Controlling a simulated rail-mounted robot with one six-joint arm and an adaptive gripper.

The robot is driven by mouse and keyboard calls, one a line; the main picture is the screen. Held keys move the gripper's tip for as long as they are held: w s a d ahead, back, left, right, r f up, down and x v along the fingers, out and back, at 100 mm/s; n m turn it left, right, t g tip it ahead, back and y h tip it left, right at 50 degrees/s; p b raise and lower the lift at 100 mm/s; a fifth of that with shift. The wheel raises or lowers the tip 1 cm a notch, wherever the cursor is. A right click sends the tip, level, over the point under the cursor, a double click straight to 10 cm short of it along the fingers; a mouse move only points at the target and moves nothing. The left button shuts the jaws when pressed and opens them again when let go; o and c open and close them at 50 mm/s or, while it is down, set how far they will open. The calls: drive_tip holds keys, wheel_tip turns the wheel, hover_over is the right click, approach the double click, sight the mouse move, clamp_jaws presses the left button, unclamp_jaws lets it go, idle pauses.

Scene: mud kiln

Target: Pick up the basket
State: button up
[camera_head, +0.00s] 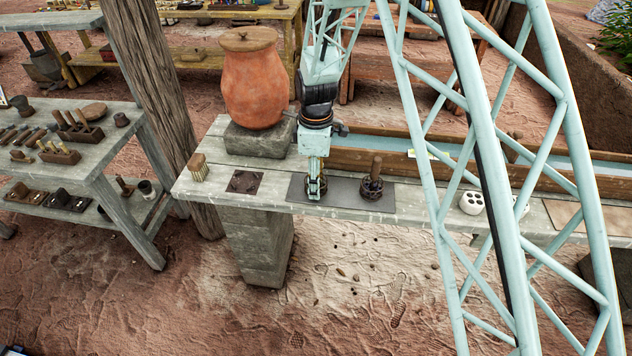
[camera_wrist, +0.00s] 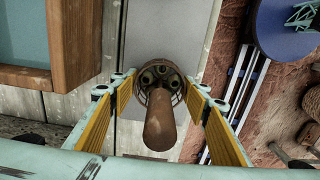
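A small dark round basket (camera_head: 322,186) stands on a dark mat (camera_head: 345,200) on the long bench. My gripper (camera_head: 316,190) points down over it and hides much of it. In the wrist view the basket (camera_wrist: 160,70) shows its round rim and several round holes or tubes inside. Its brown wooden handle (camera_wrist: 160,122) rises toward the camera between my gripper's (camera_wrist: 160,88) yellow-padded fingers. The fingers are apart, with a gap on each side of the handle. A second similar basket (camera_head: 371,192) with an upright wooden handle stands on the mat just to the right.
A lidded clay pot (camera_head: 252,85) stands on a stone block (camera_head: 258,140) behind left. A brush (camera_head: 199,170) and a dark square plate (camera_head: 244,181) lie left of the mat. A white holed block (camera_head: 472,203) is farther right. A wooden-edged trough (camera_head: 385,162) runs behind.

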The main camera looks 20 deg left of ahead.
drive_tip(key=shift+c, duration=1.4)
drive_tip(key=shift+r, duration=0.2)
drive_tip(key=shift+r+p, duration=0.35)
drive_tip(key=shift+r, duration=0.95)
drive_tip(key=shift+s+d+r, duration=0.25)
drive_tip(key=shift+s+r, duration=0.1)
drive_tip(key=s+d+r+p, duration=0.1)
drive_tip(key=s+d, duration=0.7)
drive_tip(key=s, duration=0.5)
drive_tip(key=shift+r, duration=0.15)
drive_tip(key=shift+w, duration=0.1)
